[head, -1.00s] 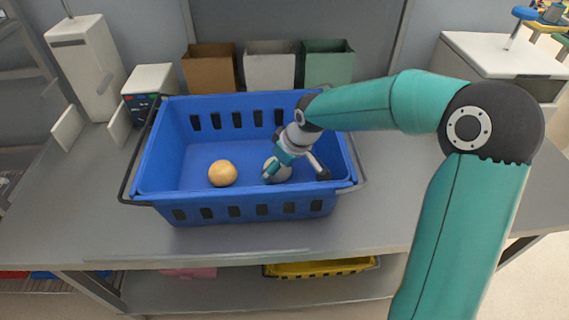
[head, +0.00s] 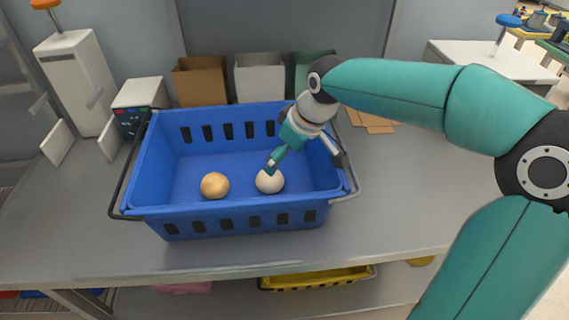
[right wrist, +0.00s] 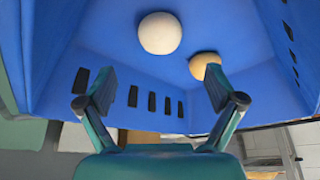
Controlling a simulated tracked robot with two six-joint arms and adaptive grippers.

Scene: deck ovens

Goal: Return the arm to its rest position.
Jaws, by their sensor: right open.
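My right gripper (head: 306,164) is above the right part of the blue crate (head: 235,208), with its fingers spread apart and nothing between them. In the right wrist view the open gripper (right wrist: 158,88) also shows empty. A white ball (head: 270,181) lies on the crate floor, just below and left of the gripper, apart from it. A tan ball (head: 214,185) lies to its left in the crate. Both the white ball (right wrist: 160,33) and the tan ball (right wrist: 204,65) show in the right wrist view. My left gripper is not in view.
The crate stands on a grey table (head: 80,225). Brown (head: 200,82), white (head: 260,80) and green (head: 312,66) bins stand behind it. A white device (head: 138,100) is at the back left. A yellow crate (head: 315,279) sits on the shelf below. The table right of the crate is mostly clear.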

